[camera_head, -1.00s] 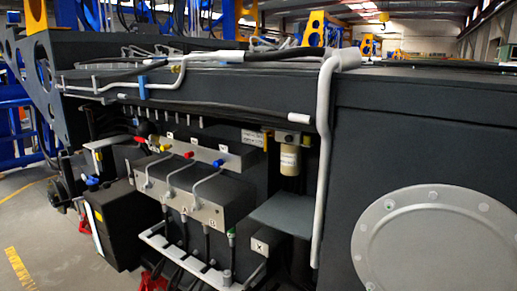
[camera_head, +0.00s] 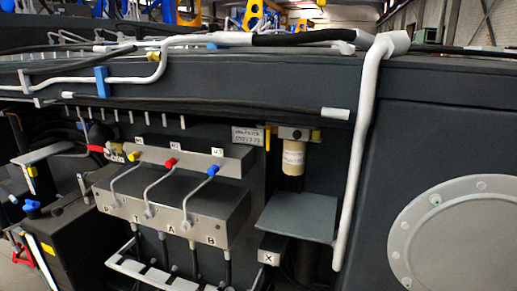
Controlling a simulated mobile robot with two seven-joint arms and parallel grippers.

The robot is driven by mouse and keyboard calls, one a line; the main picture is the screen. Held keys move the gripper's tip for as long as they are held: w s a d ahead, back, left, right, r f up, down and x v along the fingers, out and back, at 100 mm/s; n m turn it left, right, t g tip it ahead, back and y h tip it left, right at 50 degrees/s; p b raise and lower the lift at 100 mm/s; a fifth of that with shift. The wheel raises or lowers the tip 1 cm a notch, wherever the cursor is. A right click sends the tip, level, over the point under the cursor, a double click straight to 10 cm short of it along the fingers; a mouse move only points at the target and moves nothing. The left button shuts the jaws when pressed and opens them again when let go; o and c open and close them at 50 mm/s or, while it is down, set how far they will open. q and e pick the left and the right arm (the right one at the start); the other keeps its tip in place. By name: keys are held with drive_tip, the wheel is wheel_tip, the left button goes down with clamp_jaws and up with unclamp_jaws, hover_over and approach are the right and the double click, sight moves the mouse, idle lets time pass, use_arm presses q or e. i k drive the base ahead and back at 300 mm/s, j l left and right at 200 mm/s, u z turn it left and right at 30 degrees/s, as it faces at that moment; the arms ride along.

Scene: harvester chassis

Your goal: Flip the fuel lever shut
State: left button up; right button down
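A small narrow yellow part (camera_head: 267,138), which looks like a lever, hangs upright at the left of a cream-coloured filter (camera_head: 293,158) under a grey filter head. I cannot tell for certain that it is the fuel lever. A red-handled part (camera_head: 97,149) sits at the left end of the valve area, pointing sideways. Neither of my grippers is in view.
A grey valve block (camera_head: 160,210) has curved levers with yellow, red and blue knobs. A flat grey plate (camera_head: 298,217) juts out below the filter. A thick white pipe (camera_head: 362,150) runs down to its right. A round cover (camera_head: 460,235) is further right.

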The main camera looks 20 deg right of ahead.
sight(269, 130)
drive_tip(key=i+j, duration=0.15)
drive_tip(key=j, duration=0.2)
drive_tip(key=i+j+z, duration=0.1)
drive_tip(key=j, duration=0.25)
drive_tip(key=i+j, duration=0.25)
drive_tip(key=j+z, duration=0.05)
drive_tip(key=j, duration=0.05)
